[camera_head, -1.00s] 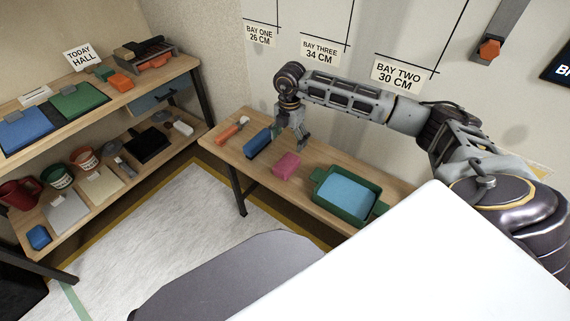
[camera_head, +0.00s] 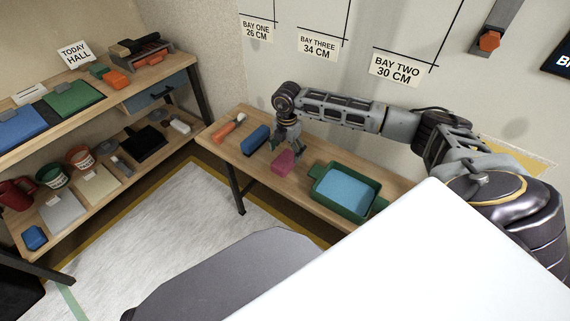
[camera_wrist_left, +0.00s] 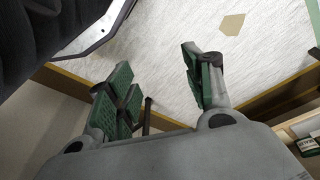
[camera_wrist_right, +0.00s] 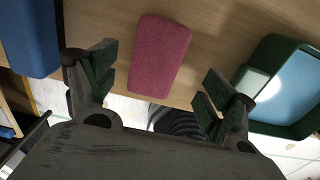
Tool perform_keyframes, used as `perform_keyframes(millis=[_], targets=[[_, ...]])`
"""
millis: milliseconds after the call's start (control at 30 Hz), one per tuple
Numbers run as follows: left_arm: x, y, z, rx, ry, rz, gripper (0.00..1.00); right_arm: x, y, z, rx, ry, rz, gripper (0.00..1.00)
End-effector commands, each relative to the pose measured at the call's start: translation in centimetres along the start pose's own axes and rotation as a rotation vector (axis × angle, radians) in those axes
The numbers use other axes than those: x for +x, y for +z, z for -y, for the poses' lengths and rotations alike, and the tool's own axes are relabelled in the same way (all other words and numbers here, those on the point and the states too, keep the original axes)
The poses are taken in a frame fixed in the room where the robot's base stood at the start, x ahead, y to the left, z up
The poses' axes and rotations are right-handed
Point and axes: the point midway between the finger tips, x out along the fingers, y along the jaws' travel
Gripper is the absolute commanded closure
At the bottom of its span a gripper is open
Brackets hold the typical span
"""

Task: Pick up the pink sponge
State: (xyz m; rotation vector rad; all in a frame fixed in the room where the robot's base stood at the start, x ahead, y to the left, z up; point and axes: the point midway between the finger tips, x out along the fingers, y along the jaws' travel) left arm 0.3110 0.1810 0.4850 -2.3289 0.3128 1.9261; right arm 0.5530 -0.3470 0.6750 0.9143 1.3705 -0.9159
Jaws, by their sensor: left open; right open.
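The pink sponge (camera_head: 283,162) lies on the wooden bench between a blue block and a green tray. It also shows in the right wrist view (camera_wrist_right: 158,56), beyond and between the spread fingers. My right gripper (camera_head: 284,146) is just above the sponge, pointing down, partly overlapping it in the head view. In the right wrist view its fingers (camera_wrist_right: 152,92) are open, with nothing between the tips. My left gripper (camera_wrist_left: 160,88) is open and empty over the pale floor in the left wrist view. It is not seen in the head view.
The blue block (camera_head: 255,139) lies left of the sponge and the green tray (camera_head: 318,196) with a light blue inside stands right of it. An orange-handled tool (camera_head: 229,127) lies at the bench's left end. A loaded shelf (camera_head: 110,93) stands at left.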

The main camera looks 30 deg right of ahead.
Motion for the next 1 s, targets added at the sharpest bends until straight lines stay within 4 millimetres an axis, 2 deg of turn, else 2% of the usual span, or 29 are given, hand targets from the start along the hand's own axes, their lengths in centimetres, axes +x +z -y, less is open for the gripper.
perform_keyframes(millis=[133,567,800,1000], targets=[[-0.3,-0.1,0.0,0.002,0.0,-0.006,0.49,0.9,0.0,0.0,0.0,0.001,0.0,0.16],[-0.1,0.5,-0.1,0.002,0.002,0.003,0.49,1.2,0.0,-0.1,0.0,0.001,-0.001,0.16],[-0.1,0.4,-0.3,0.001,0.007,-0.003,0.49,3.3,-0.3,-0.3,0.0,-0.001,-0.001,0.16],[-1.6,-0.5,-0.6,0.002,0.013,-0.034,0.49,5.4,-0.4,-0.5,0.001,0.0,0.0,0.16]])
